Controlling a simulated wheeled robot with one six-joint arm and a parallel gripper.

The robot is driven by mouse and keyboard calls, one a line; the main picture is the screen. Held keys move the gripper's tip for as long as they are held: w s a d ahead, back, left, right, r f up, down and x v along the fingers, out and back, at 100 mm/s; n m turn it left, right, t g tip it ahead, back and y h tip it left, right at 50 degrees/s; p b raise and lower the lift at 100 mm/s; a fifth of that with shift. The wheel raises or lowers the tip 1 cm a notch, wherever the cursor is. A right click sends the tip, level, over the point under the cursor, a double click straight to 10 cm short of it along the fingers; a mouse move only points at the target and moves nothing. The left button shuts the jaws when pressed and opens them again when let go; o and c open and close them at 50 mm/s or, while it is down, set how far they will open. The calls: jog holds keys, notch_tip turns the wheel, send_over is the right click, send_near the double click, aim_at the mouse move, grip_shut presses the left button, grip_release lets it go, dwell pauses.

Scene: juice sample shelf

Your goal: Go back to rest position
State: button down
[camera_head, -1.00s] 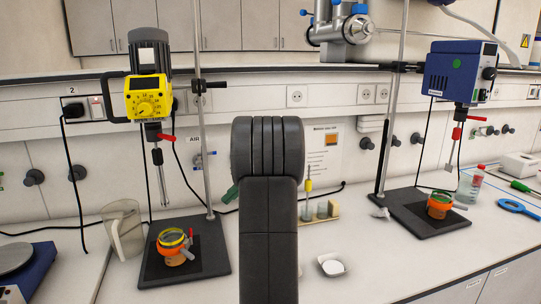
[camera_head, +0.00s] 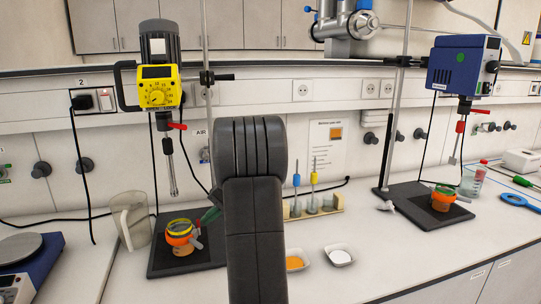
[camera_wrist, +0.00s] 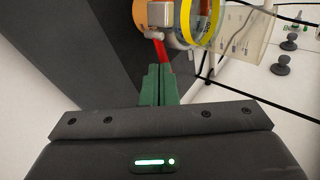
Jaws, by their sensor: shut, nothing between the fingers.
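My arm rises in the middle of the head view, and its link hides part of the bench. My gripper (camera_wrist: 158,84) shows in the wrist view with its two green fingers together and nothing between them. Just beyond the fingertips is an orange vessel with a yellow ring (camera_wrist: 188,22); a red part lies close to the tips, and I cannot tell if they touch. In the head view the green fingers (camera_head: 209,215) show left of my arm, close to the orange vessel (camera_head: 179,233) on the left stand's black base.
A yellow stirrer (camera_head: 158,90) hangs above the left vessel. A beaker (camera_head: 131,221) stands left of it. A dish of orange powder (camera_head: 296,261) and a white dish (camera_head: 340,256) lie on the front bench. A blue stirrer (camera_head: 463,68) stands at right.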

jog(key=shift+s+d+m+t, duration=0.15)
jog(key=shift+s+m+t, duration=0.15)
jog(key=shift+m+t, duration=0.15)
jog(key=shift+d+m+t, duration=0.25)
jog(key=shift+m+t, duration=0.4)
jog(key=shift+m, duration=0.2)
jog(key=shift+s+d+r+m+t+h, duration=0.15)
jog(key=shift+s+m+t+h, duration=0.2)
jog(key=shift+m+t, duration=0.3)
jog(key=m+t+p, duration=0.1)
jog(key=s+m+t+h+p, duration=0.1)
jog(key=m, duration=0.1)
jog(key=shift+d, duration=0.3)
jog(key=shift+s+m+t+h+p, duration=0.15)
jog(key=shift+m+t+h+p, duration=0.15)
jog(key=shift+m+p, duration=0.3)
